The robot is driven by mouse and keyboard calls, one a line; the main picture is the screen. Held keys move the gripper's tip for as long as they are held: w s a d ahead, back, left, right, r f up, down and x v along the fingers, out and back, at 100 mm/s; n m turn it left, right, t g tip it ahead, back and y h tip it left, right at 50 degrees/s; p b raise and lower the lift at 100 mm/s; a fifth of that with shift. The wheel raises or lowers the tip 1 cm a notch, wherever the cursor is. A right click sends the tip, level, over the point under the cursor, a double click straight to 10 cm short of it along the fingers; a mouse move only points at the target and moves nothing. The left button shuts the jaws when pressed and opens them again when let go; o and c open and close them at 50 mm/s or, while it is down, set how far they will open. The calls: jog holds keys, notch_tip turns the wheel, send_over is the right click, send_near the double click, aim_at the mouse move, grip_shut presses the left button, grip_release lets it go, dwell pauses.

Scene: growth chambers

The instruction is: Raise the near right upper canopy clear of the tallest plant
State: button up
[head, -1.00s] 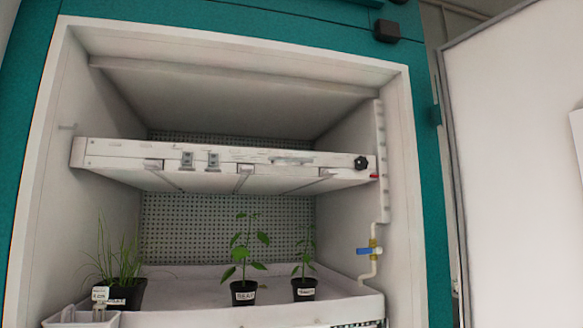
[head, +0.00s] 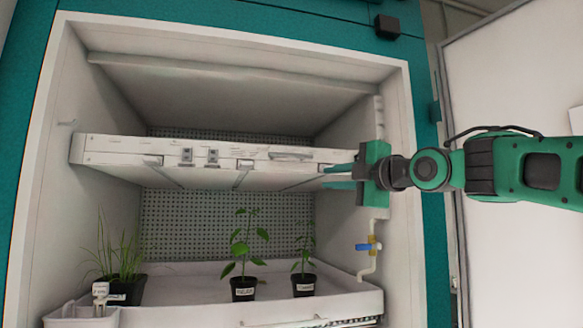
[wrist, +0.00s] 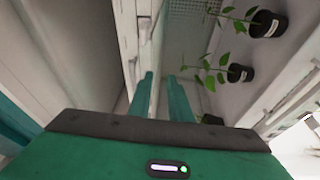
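The upper canopy (head: 120,151) is a white, flat panel across the chamber, level with its position earlier and above the plants. My gripper (head: 338,176) is at the canopy's front right end, reaching in from the right. Its two teal fingers are apart, one over the front face and one just below the edge. It hides the canopy's black knob and red tip. In the wrist view the fingers (wrist: 161,98) stand on either side of a white edge; I cannot tell whether they touch it. The tallest plant (head: 243,238) is in a black pot below, with a gap under the canopy.
A smaller potted plant (head: 303,262) stands right of it and a grassy plant (head: 118,265) at left. A blue-handled valve (head: 365,247) is on the right wall below my gripper. The chamber's open door (head: 510,75) is at right. Space above the canopy is free.

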aim_at(293, 156)
jog(key=s+a+r+n+y, duration=0.1)
jog(key=a+r+n+y, duration=0.2)
jog(key=a+r, duration=0.15)
jog(key=shift+h, duration=0.3)
jog(key=x, duration=0.8)
jog(key=shift+w+r, duration=0.2)
jog(key=shift+w, duration=0.05)
jog(key=shift+x, duration=0.8)
grip_shut()
